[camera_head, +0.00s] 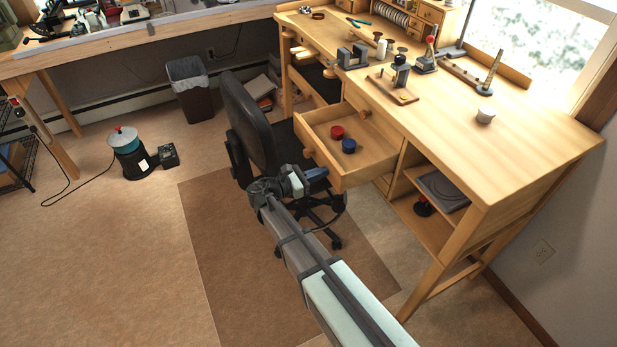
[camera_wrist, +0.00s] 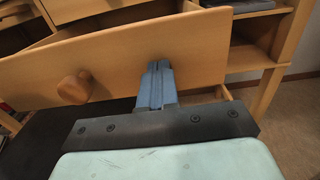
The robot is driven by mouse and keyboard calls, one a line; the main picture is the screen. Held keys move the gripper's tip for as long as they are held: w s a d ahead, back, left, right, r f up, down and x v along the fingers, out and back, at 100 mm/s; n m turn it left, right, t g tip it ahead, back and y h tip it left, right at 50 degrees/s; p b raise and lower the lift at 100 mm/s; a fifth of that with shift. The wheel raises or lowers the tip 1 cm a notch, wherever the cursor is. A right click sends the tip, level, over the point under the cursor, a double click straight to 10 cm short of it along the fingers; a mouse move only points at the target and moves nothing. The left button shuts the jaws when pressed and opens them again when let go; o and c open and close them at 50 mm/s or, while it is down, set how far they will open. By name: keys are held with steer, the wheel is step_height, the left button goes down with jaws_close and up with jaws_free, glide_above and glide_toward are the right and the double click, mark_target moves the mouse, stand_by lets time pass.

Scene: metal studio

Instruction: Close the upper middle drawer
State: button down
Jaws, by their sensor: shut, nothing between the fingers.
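The upper middle drawer (camera_head: 353,152) of the wooden workbench stands pulled out, with a red round item (camera_head: 337,132) and a blue round item (camera_head: 348,146) inside. Its front panel (camera_wrist: 120,52) fills much of the wrist view, with a round wooden knob (camera_wrist: 75,87) left of my gripper. My gripper (camera_head: 326,172) is shut and empty, low in front of the right part of the drawer front. In the wrist view its blue fingers (camera_wrist: 157,68) are together and overlap the panel, right of the knob. I cannot tell whether they touch it.
A black office chair (camera_head: 250,125) stands left of the drawer, close to my arm. The workbench top (camera_head: 520,130) carries tools and small stands. Open shelves (camera_head: 425,220) lie right of the drawer. Open floor (camera_head: 120,240) is at the left.

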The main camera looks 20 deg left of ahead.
mark_target(375, 159)
steer(key=x, duration=2.2)
steer(key=shift+a, duration=0.15)
steer(key=v, duration=1.4)
steer(key=shift+s+a, duration=0.2)
steer(key=shift+s, duration=0.15)
